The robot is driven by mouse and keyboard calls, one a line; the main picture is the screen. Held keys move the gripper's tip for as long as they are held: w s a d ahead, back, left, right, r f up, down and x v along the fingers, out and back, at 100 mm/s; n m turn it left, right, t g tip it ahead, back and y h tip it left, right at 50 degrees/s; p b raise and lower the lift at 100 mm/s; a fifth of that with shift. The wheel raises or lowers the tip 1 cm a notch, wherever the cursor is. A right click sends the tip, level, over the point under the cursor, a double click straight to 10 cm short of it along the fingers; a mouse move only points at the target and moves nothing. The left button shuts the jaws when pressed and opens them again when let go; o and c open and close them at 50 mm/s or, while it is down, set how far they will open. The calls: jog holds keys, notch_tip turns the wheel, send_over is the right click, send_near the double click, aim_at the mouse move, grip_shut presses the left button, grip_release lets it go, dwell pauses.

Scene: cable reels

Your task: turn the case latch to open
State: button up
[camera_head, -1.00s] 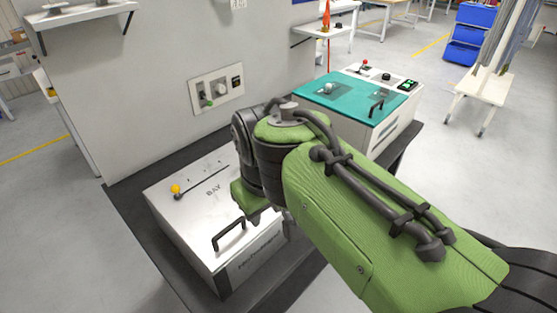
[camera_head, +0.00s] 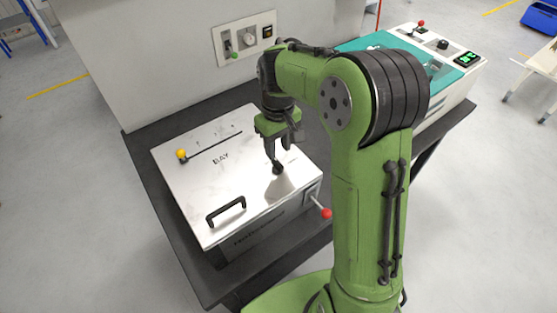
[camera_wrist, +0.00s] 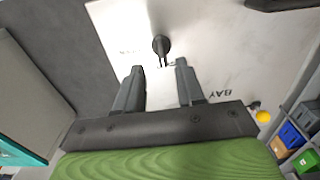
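The case is a white metal box (camera_head: 185,205) marked BAY, standing on a dark bench. A small dark latch (camera_head: 278,169) stands on its lid toward the right edge. It also shows in the wrist view (camera_wrist: 161,46), ahead of and roughly between my fingertips. My gripper (camera_head: 279,153) points down over the right part of the lid, close above the latch. In the wrist view its fingers (camera_wrist: 160,67) are apart with nothing between them. I cannot tell whether a fingertip touches the latch in the head view.
The lid bears a black handle (camera_head: 226,211) and a yellow-knobbed lever (camera_head: 182,154) by a slot. A red-knobbed lever (camera_head: 326,213) sticks out at the right side. A wall panel (camera_head: 245,39) and a teal-topped unit (camera_head: 440,67) stand behind.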

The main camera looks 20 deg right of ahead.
aim_at(277, 162)
notch_tip(277, 162, down, 6)
jog(key=shift+r+b, duration=0.25)
jog(key=shift+b, duration=0.05)
jog(key=shift+s+a, duration=0.1)
grip_shut()
